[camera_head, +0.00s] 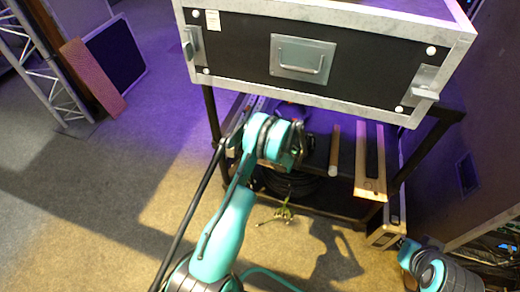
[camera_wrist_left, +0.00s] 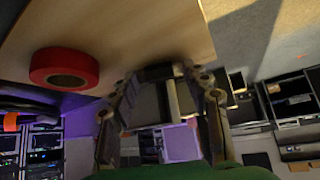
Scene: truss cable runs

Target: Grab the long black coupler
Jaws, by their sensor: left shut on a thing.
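In the left wrist view my left gripper (camera_wrist_left: 165,82) has its two fingers closed in on a short dark bar-like piece (camera_wrist_left: 157,72), which I take to be the black coupler. Its full length is hidden by the fingers, and a grey strip shows just below it. In the head view my left arm reaches up to the front of the rack, and its own wrist hides the fingers and what they hold. Only a link of my right arm shows at the bottom right, and its gripper is out of view.
A black flight case (camera_head: 240,58) with silver edges sits on a dark rack frame (camera_head: 213,115). A wooden rail (camera_head: 361,160) lies on the lower shelf. A long black rod (camera_head: 190,217) runs beside my left arm. A red roll (camera_wrist_left: 64,68) rests on a wooden board (camera_wrist_left: 130,35).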

